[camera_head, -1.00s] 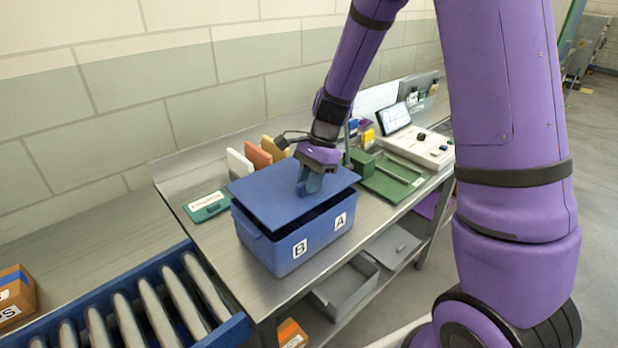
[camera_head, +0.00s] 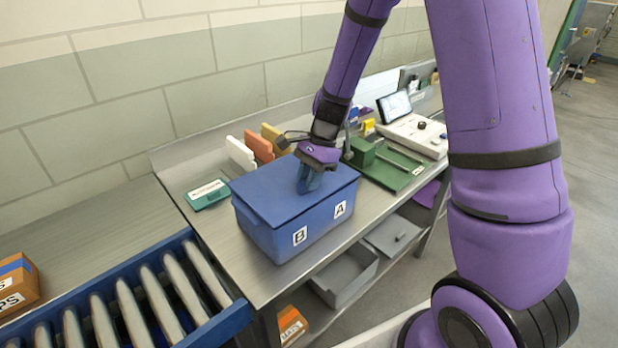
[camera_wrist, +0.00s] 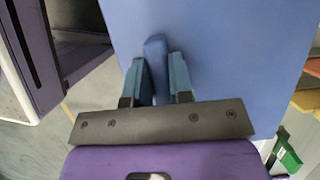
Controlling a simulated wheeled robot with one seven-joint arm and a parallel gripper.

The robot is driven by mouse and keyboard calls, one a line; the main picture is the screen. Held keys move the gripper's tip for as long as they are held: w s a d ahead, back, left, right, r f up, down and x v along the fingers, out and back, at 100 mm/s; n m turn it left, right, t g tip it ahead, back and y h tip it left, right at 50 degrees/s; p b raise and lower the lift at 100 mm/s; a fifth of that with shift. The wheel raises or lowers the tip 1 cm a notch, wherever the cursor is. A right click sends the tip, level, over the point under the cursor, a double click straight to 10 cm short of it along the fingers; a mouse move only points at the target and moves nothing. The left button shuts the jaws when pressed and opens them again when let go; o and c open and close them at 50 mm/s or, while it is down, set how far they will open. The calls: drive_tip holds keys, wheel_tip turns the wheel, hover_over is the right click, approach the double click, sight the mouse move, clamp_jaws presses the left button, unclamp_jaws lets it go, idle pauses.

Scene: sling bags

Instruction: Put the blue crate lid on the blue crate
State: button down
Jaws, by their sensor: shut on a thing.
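The blue crate (camera_head: 278,240) stands on the metal bench, with labels B and A on two of its sides. The flat blue crate lid (camera_head: 262,190) lies over the crate's top, nearly level and lined up with the rim; a fully seated fit cannot be told. My gripper (camera_head: 309,182) is above the lid, shut on its raised handle. In the wrist view my two fingers (camera_wrist: 157,80) stand on either side of the lid's handle (camera_wrist: 156,58), and the lid (camera_wrist: 225,50) fills much of the picture. The crate's inside is hidden.
A teal case (camera_head: 208,194) lies left of the crate. White, orange and yellow panels (camera_head: 258,148) stand behind it. A green fixture (camera_head: 385,165) is close on the right. A roller conveyor (camera_head: 130,305) is at front left, and grey bins (camera_head: 345,275) sit on the shelf below.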

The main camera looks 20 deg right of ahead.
drive_tip(key=shift+f, duration=0.5)
drive_tip(key=c, duration=0.9)
unclamp_jaws()
drive_tip(key=v, duration=1.1)
drive_tip(key=s+r+n+t+h, duration=0.1)
drive_tip(key=s+r+n, duration=0.3)
drive_tip(key=s, duration=0.4)
drive_tip(key=s+r+n+t+h, duration=0.1)
drive_tip(key=s+r+n+t, duration=0.2)
drive_tip(key=s+r+n, duration=0.2)
drive_tip(key=s+d+r+n+t+h, duration=0.1)
drive_tip(key=s+r+n, duration=0.4)
drive_tip(key=s, duration=0.7)
drive_tip(key=shift+s+d+r+t+h, duration=0.1)
drive_tip(key=shift+r+t+h, duration=0.25)
drive_tip(key=shift+r, duration=0.3)
drive_tip(key=shift+s+d+r+t+h, duration=0.1)
drive_tip(key=shift+r+t+h, duration=0.15)
drive_tip(key=shift+r+t, duration=0.3)
